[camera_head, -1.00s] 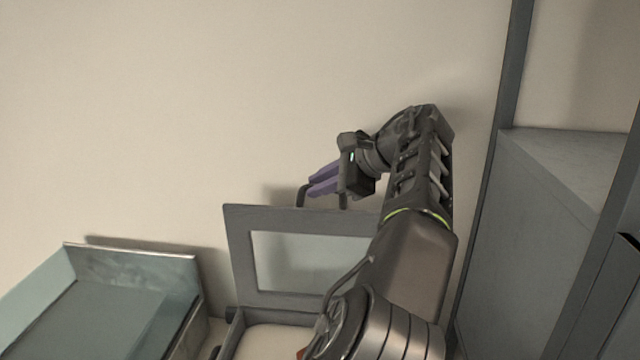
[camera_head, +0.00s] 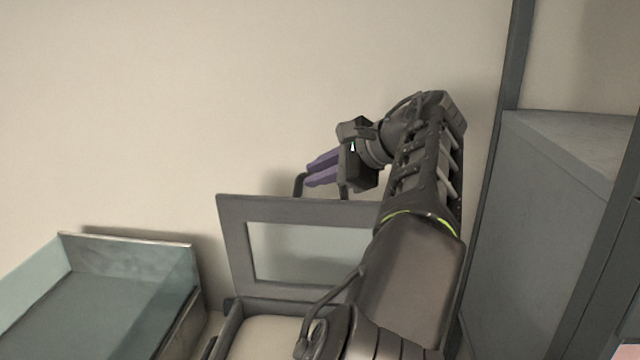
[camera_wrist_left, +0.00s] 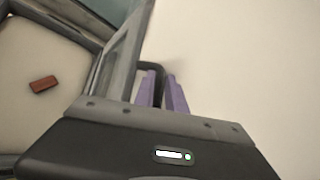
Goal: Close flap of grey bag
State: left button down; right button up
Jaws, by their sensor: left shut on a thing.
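The grey bag (camera_head: 232,328) is open at the bottom of the head view, with a pale inside. Its flap (camera_head: 234,235), a grey frame around a paler panel, stands raised at the back. A dark handle (camera_head: 299,184) rises from the flap's top edge. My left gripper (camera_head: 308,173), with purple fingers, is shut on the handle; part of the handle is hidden. In the left wrist view the fingers (camera_wrist_left: 162,92) are at the handle (camera_wrist_left: 152,67) beside the flap (camera_wrist_left: 126,55). My left arm covers the right part of flap and bag. My right gripper is not in view.
A brown block (camera_wrist_left: 43,84) lies inside the bag. An open teal-grey box (camera_head: 130,262) stands to the left. A grey cabinet (camera_head: 560,180) is on the right. A bare wall (camera_head: 180,100) rises behind the flap.

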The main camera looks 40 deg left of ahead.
pick_arm(q)
jog(key=s+d+f+n+t+y+b, duration=0.1)
jog(key=s+d+f+b, duration=0.1)
jog(key=s+b, duration=0.5)
jog(key=s+d+f+n+t+y+b, duration=0.2)
jog(key=s+d+b, duration=0.3)
jog(key=b, duration=1.1)
jog(key=shift+s+d+f, duration=0.3)
jog(key=shift+s+f, duration=0.3)
jog(key=shift+s, duration=0.3)
jog(key=c, duration=1.4)
grip_release()
jog(key=shift+o, duration=0.2)
jog(key=p+v, duration=0.4)
jog(key=v, duration=0.3)
jog(key=shift+d+p, duration=0.4)
